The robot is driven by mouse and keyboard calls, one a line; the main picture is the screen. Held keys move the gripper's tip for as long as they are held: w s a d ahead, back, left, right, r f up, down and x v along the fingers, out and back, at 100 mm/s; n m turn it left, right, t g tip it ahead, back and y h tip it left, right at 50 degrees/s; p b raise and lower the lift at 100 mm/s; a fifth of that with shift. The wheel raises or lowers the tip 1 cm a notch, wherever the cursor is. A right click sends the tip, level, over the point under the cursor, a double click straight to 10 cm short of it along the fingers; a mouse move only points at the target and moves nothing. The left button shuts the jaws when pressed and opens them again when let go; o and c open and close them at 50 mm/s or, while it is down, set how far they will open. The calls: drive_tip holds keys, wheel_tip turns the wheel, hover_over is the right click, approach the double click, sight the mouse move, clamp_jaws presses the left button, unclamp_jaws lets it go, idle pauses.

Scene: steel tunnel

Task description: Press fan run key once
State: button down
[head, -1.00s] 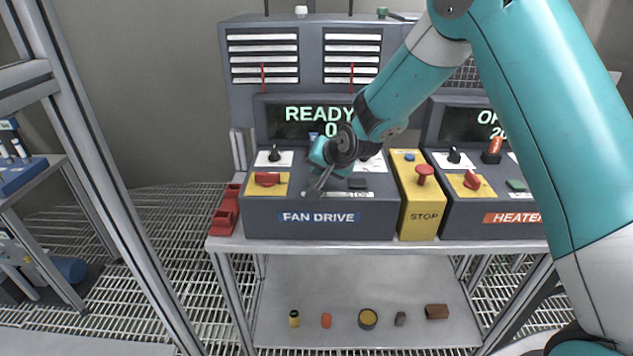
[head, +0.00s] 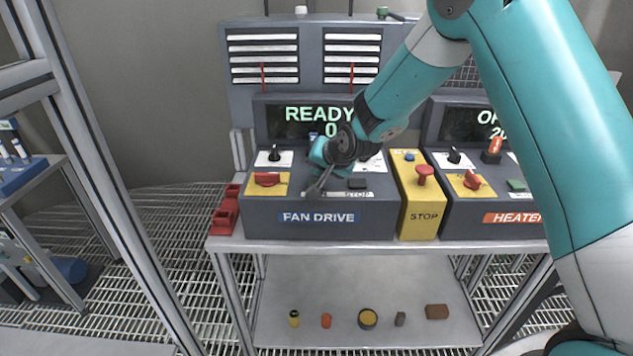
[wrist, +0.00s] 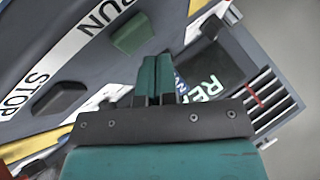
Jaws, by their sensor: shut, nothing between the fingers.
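The fan drive panel (head: 320,220) stands on the bench, its display (head: 305,113) reading READY and 0. In the wrist view the green run key (wrist: 133,35) sits beside the RUN label, just above and left of my fingertips, with a visible gap in the picture; I cannot tell the depth. In the head view my gripper hides this key. The dark stop key (wrist: 60,97) is farther left, and also shows in the head view (head: 357,183). My gripper (head: 312,190) is shut and empty over the panel front; its fingers show in the wrist view (wrist: 158,75).
A red rotary switch (head: 267,179) and a black knob (head: 274,154) are left of my gripper. The yellow stop box (head: 419,215) with its red button (head: 423,174) stands right, then the heater panel (head: 490,215). Small items lie on the lower shelf (head: 350,285).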

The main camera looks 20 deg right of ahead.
drive_tip(key=shift+f+b, duration=0.4)
drive_tip(key=shift+b, duration=0.05)
drive_tip(key=shift+f+b, duration=0.45)
drive_tip(key=shift+f, duration=0.05)
idle(0.5)
idle(0.4)
drive_tip(key=shift+r+p, duration=0.5)
drive_tip(key=shift+r, duration=0.4)
drive_tip(key=shift+r, duration=0.15)
drive_tip(key=shift+r+p, duration=1.6)
drive_tip(key=shift+r, duration=0.8)
drive_tip(key=shift+s, duration=0.1)
